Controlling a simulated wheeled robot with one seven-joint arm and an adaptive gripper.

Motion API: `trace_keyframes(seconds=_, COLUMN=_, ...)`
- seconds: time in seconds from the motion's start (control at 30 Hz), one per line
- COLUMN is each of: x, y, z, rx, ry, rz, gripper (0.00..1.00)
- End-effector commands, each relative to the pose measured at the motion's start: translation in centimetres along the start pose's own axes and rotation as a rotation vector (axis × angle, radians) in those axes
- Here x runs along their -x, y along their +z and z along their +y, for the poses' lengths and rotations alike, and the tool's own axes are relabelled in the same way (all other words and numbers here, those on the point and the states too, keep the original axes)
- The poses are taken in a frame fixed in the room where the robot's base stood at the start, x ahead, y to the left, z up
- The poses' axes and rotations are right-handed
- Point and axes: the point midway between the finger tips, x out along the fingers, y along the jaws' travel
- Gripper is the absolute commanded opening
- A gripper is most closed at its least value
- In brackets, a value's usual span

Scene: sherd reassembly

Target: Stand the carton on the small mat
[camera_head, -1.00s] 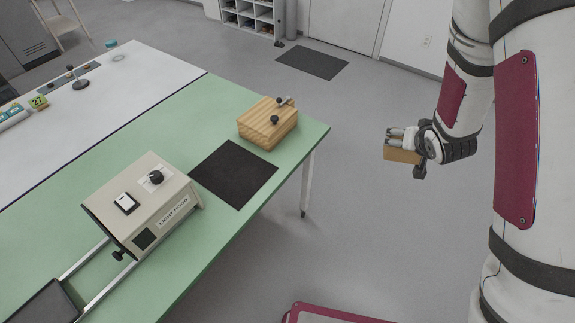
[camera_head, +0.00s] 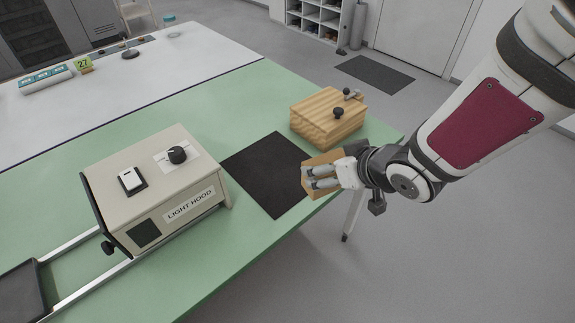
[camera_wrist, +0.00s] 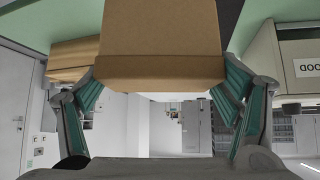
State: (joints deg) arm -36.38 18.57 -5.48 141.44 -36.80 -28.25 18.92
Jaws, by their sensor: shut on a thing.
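My gripper (camera_head: 322,178) is shut on a brown carton (camera_head: 318,161) in the head view. It holds the carton over the right edge of the small black mat (camera_head: 262,184) on the green table. Whether the carton touches the mat cannot be told. In the wrist view the carton (camera_wrist: 160,40) fills the top middle, between the two green-padded fingers of my gripper (camera_wrist: 160,88). The fingers and carton hide part of the mat's right side in the head view.
A beige light hood (camera_head: 160,190) stands left of the mat. The green table's edge (camera_head: 285,238) runs along the near right side.

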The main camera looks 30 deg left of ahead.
Motion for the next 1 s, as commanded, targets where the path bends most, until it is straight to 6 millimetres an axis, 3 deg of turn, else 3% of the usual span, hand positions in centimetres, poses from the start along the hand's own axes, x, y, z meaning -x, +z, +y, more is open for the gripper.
trace_keyframes(seconds=0.03, x=-1.2, y=0.4, z=-0.9, rx=0.034, ry=-0.032, rz=0.004, gripper=0.47)
trace_keyframes(seconds=0.2, x=-2.2, y=1.0, z=-4.3, rx=0.125, ry=-0.124, rz=0.004, gripper=0.47)
trace_keyframes(seconds=0.4, x=-2.6, y=1.3, z=-6.3, rx=0.175, ry=-0.176, rz=0.003, gripper=0.47)
trace_keyframes(seconds=0.57, x=-4.2, y=0.1, z=-6.4, rx=0.181, ry=-0.183, rz=0.002, gripper=0.47)
trace_keyframes(seconds=1.0, x=-12.1, y=-6.6, z=-5.4, rx=0.180, ry=-0.182, rz=0.001, gripper=0.47)
